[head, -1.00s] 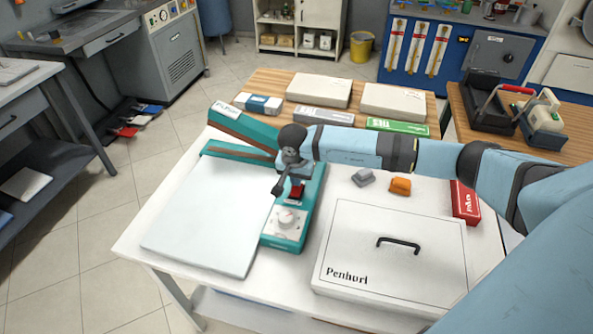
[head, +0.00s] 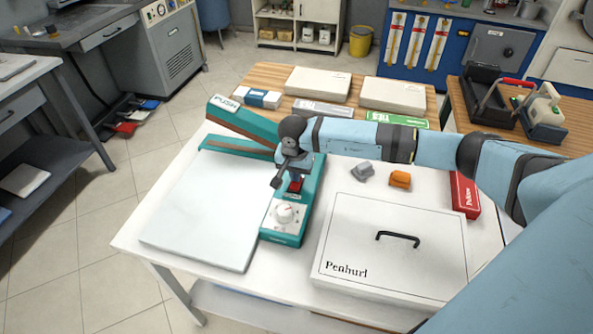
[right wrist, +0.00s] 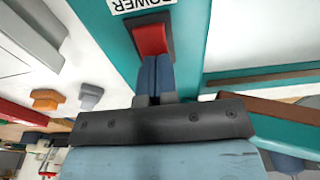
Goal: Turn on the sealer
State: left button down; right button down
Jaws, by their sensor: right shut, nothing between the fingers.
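The teal sealer (head: 311,205) stands on the white table, with its raised arm (head: 243,122) marked PUSH at the far left. A pale round dial (head: 284,214) sits on its near end. Its red power switch (head: 295,186) is behind the dial and partly hidden by my right gripper in the head view. In the right wrist view the red switch (right wrist: 151,40) lies beside the POWER label, right at the fingertips. My right gripper (head: 276,184) is shut and empty over the sealer; its fingertips (right wrist: 155,60) appear at the switch's edge, but contact is unclear. My left gripper is out of view.
A white sheet-like panel (head: 205,215) lies left of the sealer. A white Penhurl box (head: 385,250) with a black handle is on the right. Grey (head: 362,172) and orange (head: 400,179) blocks and a red box (head: 465,194) lie behind it.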

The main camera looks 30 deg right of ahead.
aim_at(292, 189)
jog(key=shift+s+a+r, duration=0.1)
jog(key=shift+s+a, duration=0.2)
jog(key=shift+a, duration=0.05)
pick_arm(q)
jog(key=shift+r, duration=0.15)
